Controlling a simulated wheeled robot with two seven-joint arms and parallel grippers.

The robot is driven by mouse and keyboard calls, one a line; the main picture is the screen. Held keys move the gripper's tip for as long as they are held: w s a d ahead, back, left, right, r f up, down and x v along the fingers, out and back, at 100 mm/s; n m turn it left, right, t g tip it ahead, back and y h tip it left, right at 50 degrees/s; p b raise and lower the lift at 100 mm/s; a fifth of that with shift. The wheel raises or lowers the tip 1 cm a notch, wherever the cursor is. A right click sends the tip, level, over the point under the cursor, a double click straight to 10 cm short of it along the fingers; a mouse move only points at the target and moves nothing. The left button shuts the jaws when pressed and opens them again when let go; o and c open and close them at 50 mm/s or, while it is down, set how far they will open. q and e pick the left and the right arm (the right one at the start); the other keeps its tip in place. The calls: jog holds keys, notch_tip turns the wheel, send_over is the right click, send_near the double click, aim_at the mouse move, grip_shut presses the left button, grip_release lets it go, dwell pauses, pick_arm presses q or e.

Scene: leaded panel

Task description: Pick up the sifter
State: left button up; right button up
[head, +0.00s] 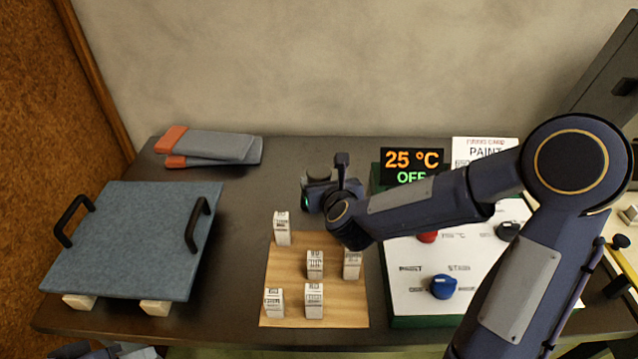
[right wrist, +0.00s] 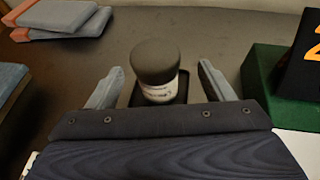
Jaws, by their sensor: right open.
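The sifter (right wrist: 157,72) looks like a small upright jar with a dark grey rounded top and a pale labelled body. It stands on a dark square base in the right wrist view. My right gripper (right wrist: 160,82) is open, with one finger on each side of the jar and a visible gap at both sides. In the head view my right gripper (head: 325,190) is at the back middle of the table and mostly hides the jar; only its grey top (head: 318,173) shows behind it.
A wooden board (head: 285,318) with several small labelled blocks lies in front of the gripper. A control box (head: 410,300) with knobs and a 25 °C display (head: 412,160) stands right. A blue-grey handled panel (head: 130,240) is left; grey and orange pads (head: 215,147) lie behind.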

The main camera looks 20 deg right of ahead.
aim_at(319, 175)
jog(key=x, duration=0.2)
jog(key=p+x, duration=0.1)
jog(key=x, duration=0.2)
jog(key=shift+w+a+f, duration=0.15)
jog(key=shift+a+f, duration=0.05)
jog(key=shift+a, duration=0.05)
jog(key=c, duration=1.2)
